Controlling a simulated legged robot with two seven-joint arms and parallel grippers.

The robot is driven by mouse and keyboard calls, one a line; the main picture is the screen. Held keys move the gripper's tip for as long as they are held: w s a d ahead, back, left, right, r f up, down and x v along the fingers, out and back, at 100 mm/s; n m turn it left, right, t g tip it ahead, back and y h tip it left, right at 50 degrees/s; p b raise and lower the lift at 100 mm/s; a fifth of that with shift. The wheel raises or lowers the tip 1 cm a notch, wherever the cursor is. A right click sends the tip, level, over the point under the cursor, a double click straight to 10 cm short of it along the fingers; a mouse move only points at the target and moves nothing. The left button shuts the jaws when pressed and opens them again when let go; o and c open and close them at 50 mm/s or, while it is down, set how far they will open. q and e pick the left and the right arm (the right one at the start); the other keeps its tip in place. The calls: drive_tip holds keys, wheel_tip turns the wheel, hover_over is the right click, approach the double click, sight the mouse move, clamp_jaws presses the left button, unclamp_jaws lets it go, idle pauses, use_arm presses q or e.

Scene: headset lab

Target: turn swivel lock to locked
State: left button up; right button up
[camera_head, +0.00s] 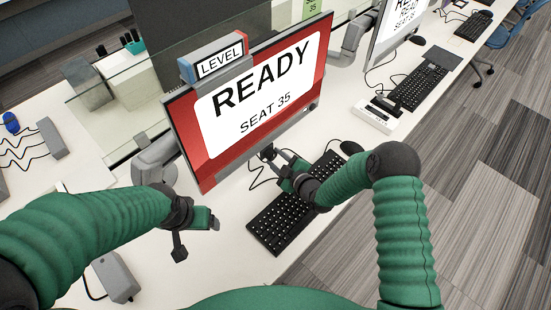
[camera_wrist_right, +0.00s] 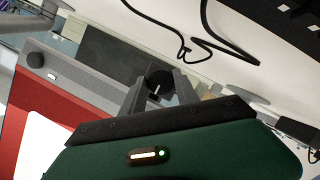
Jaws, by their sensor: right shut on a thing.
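The swivel lock looks to be a round black knob (camera_wrist_right: 158,80) with a short white mark. It sits between the two grey fingers of my right gripper (camera_wrist_right: 160,88) in the right wrist view, and the fingers are shut on it. In the head view, the dark knob (camera_head: 267,152) is small at the monitor's lower edge, with my right gripper (camera_head: 277,160) reaching it from the right. The monitor (camera_head: 185,125) has a red screen reading READY, SEAT 35. My left gripper (camera_head: 197,236) is open and empty above the desk, left of the keyboard.
A black keyboard (camera_head: 283,229) lies under my right forearm, with a black mouse (camera_head: 351,147) to its right. A LEVEL block (camera_head: 218,64) sits on the monitor's top edge. Black cables run on the desk behind the knob. A second monitor (camera_head: 388,37) and keyboard (camera_head: 418,86) stand farther right.

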drive_tip(key=shift+a+r, duration=0.1)
drive_tip(key=shift+a, duration=0.15)
clamp_jaws()
drive_tip(key=shift+d, duration=0.15)
